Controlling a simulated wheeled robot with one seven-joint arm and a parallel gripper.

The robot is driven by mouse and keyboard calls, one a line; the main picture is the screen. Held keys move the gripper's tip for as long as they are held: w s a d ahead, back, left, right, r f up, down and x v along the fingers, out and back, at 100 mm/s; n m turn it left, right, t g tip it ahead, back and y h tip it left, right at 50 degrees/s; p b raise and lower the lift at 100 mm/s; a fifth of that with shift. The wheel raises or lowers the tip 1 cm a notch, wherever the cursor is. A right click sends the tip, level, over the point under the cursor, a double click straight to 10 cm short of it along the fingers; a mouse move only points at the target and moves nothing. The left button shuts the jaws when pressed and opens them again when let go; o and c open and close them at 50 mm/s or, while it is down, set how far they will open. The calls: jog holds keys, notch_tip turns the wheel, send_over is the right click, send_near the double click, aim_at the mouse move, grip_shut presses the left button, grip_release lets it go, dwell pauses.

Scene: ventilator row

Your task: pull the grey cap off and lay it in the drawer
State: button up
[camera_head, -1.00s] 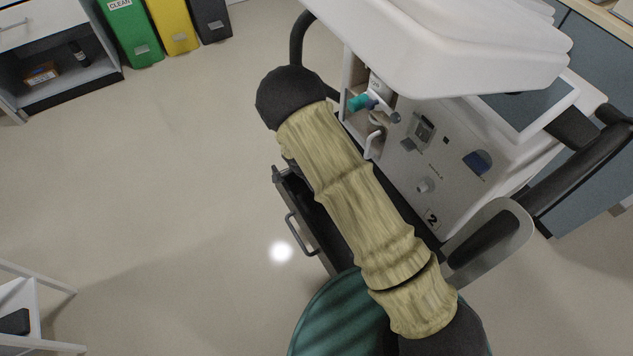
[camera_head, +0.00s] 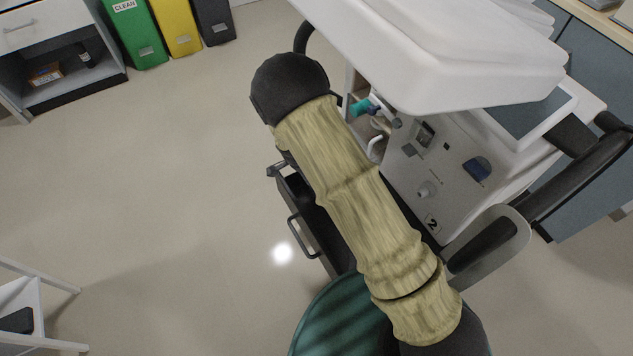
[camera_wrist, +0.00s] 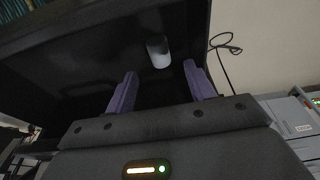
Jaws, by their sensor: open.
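My gripper (camera_wrist: 161,92) shows in the wrist view with its two purple fingers apart and nothing between them. A short light grey cylinder (camera_wrist: 158,51), which looks like the grey cap, is just beyond the fingertips, apart from them. It is seen against a dark surface that looks like the inside of the drawer (camera_wrist: 70,50); whether it rests there is hard to tell. In the head view the open black drawer (camera_head: 312,222) sticks out at the ventilator's (camera_head: 455,170) lower left, partly covered by my arm. My gripper is hidden there. A bare-looking port (camera_head: 427,188) shows on the ventilator's panel.
A teal round seat (camera_head: 335,315) stands close to the drawer's near end. The ventilator's white top (camera_head: 430,55) overhangs its panel, and a dark handle (camera_head: 580,175) is at right. A white stand (camera_head: 40,315) is at lower left.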

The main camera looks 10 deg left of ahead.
jog(key=v, duration=0.6)
jog(key=shift+p, duration=0.4)
notch_tip(320, 180, up, 8)
jog(key=p, duration=0.6)
jog(key=shift+w, duration=0.15)
jog(key=shift+a, duration=0.15)
dwell(0.4)
jog(key=shift+f+b, duration=1.35)
jog(key=shift+f, duration=0.2)
